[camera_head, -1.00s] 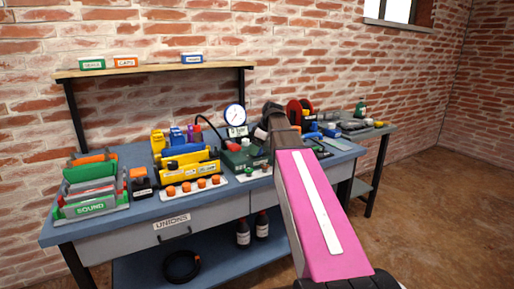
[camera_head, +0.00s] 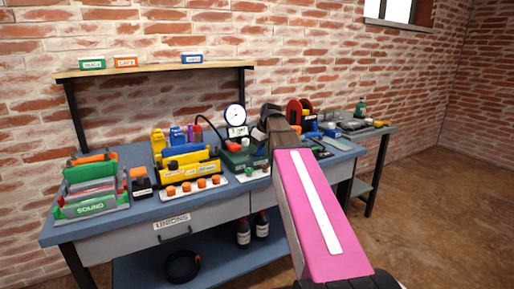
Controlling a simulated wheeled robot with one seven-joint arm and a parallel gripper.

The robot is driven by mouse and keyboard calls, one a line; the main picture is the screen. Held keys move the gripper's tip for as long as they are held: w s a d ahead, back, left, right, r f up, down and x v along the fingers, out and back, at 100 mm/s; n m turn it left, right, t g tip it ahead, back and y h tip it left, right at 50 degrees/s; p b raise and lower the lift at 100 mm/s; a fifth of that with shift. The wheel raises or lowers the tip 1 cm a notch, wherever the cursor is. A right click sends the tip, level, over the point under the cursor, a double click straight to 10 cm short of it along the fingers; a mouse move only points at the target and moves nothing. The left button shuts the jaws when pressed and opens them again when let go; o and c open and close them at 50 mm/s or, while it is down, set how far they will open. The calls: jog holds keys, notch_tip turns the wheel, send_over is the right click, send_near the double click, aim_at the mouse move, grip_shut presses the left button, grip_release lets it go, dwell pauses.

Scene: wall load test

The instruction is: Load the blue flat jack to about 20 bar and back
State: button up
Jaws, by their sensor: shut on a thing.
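The green hand pump (camera_head: 236,160) stands on the bench, with a red part (camera_head: 233,147) on its top left. A round white gauge (camera_head: 235,116) stands behind it, and a black hose arches down to the pump. The gauge's needle is too small to read. My gripper (camera_head: 260,133) is just above the pump's right side, partly hidden by my arm. It is shut on what looks like the pump lever, which is mostly hidden. Blue pieces (camera_head: 178,136) stand at the yellow rack left of the pump; I cannot tell which is the blue flat jack.
A white strip with orange caps (camera_head: 186,187) lies at the bench's front. A green rack (camera_head: 90,200) marked SOUND is at the left, with a small black-and-orange device (camera_head: 141,183) beside it. Red reels (camera_head: 298,110) stand right of my arm.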

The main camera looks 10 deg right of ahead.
jog(key=m+h, duration=0.1)
jog(key=m, duration=0.1)
jog(key=m+t, duration=0.1)
jog(key=m, duration=0.2)
jog(key=shift+a+m+h, duration=0.1)
jog(key=shift+m+h, duration=0.2)
jog(key=shift+h, duration=0.1)
jog(key=m+h, duration=0.1)
jog(key=m, duration=0.3)
jog(key=shift+h, duration=0.4)
jog(key=m+h, duration=0.1)
jog(key=m, duration=0.2)
jog(key=m+h, duration=0.1)
jog(key=m, duration=0.1)
jog(key=shift+a+m, duration=0.1)
jog(key=shift+m, duration=0.3)
jog(key=shift+m+g+h, duration=0.5)
jog(key=shift+m+g, duration=0.2)
jog(key=shift+m, duration=1.2)
jog(key=o, duration=0.9)
